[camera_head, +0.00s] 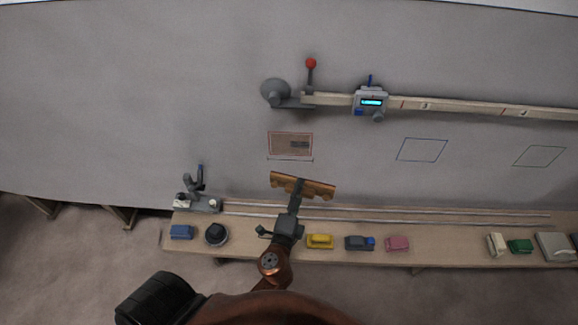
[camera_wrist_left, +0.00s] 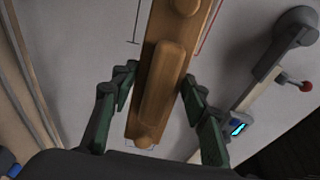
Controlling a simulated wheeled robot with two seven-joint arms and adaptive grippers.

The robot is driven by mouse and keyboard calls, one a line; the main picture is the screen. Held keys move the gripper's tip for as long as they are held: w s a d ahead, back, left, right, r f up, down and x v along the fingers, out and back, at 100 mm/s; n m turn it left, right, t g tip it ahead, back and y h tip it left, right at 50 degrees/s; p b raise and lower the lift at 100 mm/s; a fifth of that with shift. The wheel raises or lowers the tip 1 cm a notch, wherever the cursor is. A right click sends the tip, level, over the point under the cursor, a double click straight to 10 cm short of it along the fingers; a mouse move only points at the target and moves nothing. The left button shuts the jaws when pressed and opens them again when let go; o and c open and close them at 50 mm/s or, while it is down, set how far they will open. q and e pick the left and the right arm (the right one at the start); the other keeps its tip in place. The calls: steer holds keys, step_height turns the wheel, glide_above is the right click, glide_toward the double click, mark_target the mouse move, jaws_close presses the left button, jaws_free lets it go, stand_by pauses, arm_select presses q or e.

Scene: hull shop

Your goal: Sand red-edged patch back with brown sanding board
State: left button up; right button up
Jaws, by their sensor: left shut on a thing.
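The red-edged patch (camera_head: 276,146) is a brownish rectangle on the grey hull wall, with a darker grey block-like mark inside its right half. My left gripper (camera_head: 297,193) is shut on the brown sanding board (camera_head: 318,189), which sits just below the patch and apart from it in the head view. In the left wrist view the board (camera_wrist_left: 172,32) runs between the green fingers of my gripper (camera_wrist_left: 158,88), which grip near its raised handle. A red edge line (camera_wrist_left: 208,27) shows beside the board there. Whether the board touches the wall cannot be told. My right gripper is not in view.
A rail with a lit gauge (camera_head: 371,101) and a red-knobbed lever (camera_head: 311,64) runs above the patch. Blue-edged (camera_head: 422,150) and dark-edged (camera_head: 539,156) outlines lie right.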

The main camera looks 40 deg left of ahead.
arm_select(q)
steer(key=w+a+y, duration=0.1)
steer(key=w+a, duration=0.1)
steer(key=w, duration=0.1)
steer(key=w+a+r+n+g+y+p, duration=0.1)
steer(key=w+a, duration=0.2)
steer(key=w, duration=0.1)
steer(key=w+a+r+n+y+p, duration=0.1)
steer(key=w+a, duration=0.1)
steer(key=w, duration=0.1)
steer(key=shift+w+a+r+g+y, duration=0.2)
steer(key=shift+w+g+y, duration=0.1)
steer(key=shift+w+g, duration=0.1)
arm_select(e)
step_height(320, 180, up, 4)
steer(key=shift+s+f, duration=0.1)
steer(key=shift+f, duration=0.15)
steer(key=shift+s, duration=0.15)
arm_select(q)
steer(key=o, duration=0.5)
steer(key=c, duration=0.4)
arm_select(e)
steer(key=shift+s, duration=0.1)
